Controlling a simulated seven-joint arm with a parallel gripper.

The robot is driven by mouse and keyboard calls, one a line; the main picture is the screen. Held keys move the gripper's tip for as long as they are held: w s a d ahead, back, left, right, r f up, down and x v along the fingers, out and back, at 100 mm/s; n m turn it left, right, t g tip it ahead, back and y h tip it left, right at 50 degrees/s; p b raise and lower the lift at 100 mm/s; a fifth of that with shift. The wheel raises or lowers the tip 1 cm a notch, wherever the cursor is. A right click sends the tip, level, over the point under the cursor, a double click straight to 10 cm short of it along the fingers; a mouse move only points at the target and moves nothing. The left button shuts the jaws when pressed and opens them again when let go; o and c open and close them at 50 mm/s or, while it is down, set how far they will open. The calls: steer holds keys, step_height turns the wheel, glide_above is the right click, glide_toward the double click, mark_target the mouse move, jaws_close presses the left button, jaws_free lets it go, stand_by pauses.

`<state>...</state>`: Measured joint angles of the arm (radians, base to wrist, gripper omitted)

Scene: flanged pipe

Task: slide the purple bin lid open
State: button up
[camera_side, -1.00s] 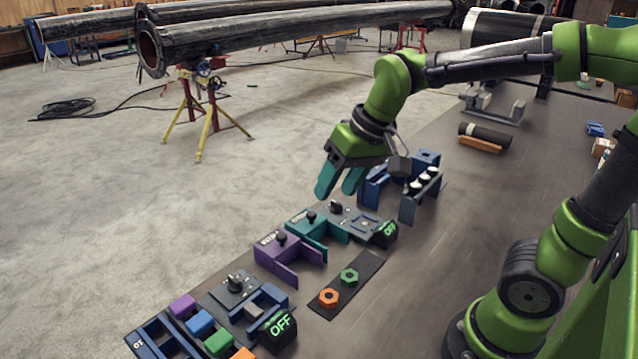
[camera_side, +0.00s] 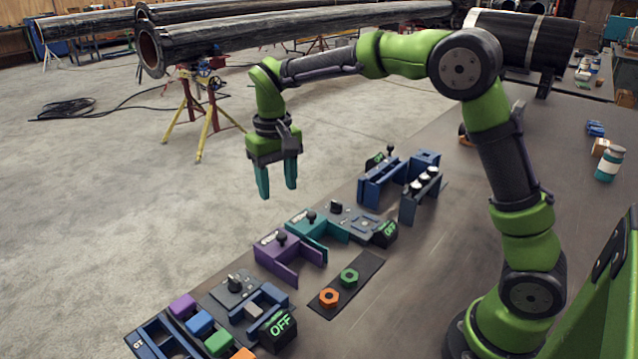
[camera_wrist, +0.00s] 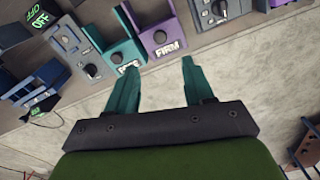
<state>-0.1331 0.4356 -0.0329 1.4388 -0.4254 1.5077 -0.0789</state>
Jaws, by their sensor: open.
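The purple bin (camera_side: 290,262) stands on the bench, with a labelled purple top and a dark knob (camera_side: 281,238). It also shows in the wrist view (camera_wrist: 152,20), where the label on its lid (camera_wrist: 168,50) reads FIRM and the knob (camera_wrist: 160,37) stands beside it. I cannot tell how far the lid covers the bin. My gripper (camera_side: 278,190) points down, open and empty, in the air above and apart from the purple bin. In the wrist view its teal fingers (camera_wrist: 160,66) are spread, with the purple lid beyond their tips.
A teal bin (camera_side: 318,228) with its own knob stands directly right of the purple one. A dark strip with an orange nut (camera_side: 329,297) and a green nut (camera_side: 349,276) lies in front. A blue rack (camera_side: 383,185) stands farther right, and colored blocks (camera_side: 200,323) sit at lower left.

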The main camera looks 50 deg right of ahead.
mark_target(281, 235)
step_height(281, 235, down, 12)
steer(key=shift+f, duration=0.1)
stand_by(0.4)
jaws_close()
